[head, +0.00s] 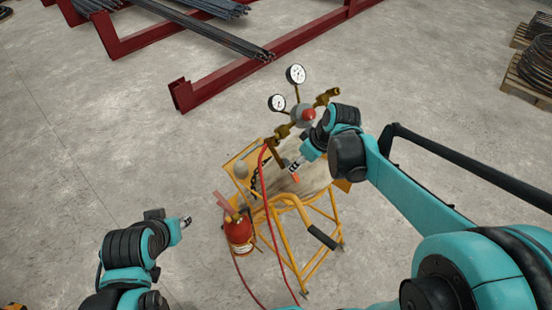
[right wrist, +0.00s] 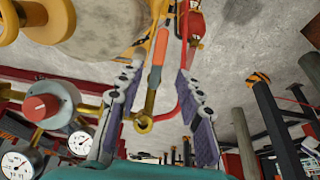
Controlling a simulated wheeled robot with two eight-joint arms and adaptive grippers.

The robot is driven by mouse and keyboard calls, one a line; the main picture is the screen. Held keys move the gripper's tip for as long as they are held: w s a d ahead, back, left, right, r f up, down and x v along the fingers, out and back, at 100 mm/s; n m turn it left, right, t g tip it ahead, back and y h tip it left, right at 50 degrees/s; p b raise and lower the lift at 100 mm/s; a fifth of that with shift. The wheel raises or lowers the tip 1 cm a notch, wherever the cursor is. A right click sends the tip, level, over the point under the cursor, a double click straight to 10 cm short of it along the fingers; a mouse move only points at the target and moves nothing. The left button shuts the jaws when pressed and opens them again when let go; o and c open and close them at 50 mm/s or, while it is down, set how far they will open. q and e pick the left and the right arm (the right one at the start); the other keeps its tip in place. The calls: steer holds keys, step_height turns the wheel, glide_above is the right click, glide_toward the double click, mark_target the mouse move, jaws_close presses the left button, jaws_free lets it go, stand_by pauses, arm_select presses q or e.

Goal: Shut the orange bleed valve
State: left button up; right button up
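The orange bleed valve lever (right wrist: 157,60) stands between the two fingers of my right gripper (right wrist: 160,74) in the right wrist view, with a gap on each side. Its lower end meets a brass fitting (right wrist: 144,121). My right gripper (head: 293,167) is open; in the head view it sits just above the orange lever (head: 296,178), below the regulator (head: 304,115) with its red knob. The arm hides part of the fitting in the head view. My left gripper (head: 186,221) is at the lower left, away from the cart; its fingers are too small to judge.
A yellow cart (head: 276,213) holds tan cylinders. Two gauges (head: 295,74) rise above the regulator. A red hose (head: 268,210) hangs down beside a red fire extinguisher (head: 238,232). Red steel beams (head: 225,82) with rebar lie behind. The floor at left is clear.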

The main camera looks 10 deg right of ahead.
steer(key=x, duration=0.7)
steer(key=shift+w+a+f+b, duration=0.1)
steer(key=shift+w+f+b, duration=0.05)
steer(key=shift+w+b, duration=0.15)
steer(key=shift+f, duration=0.15)
jaws_close()
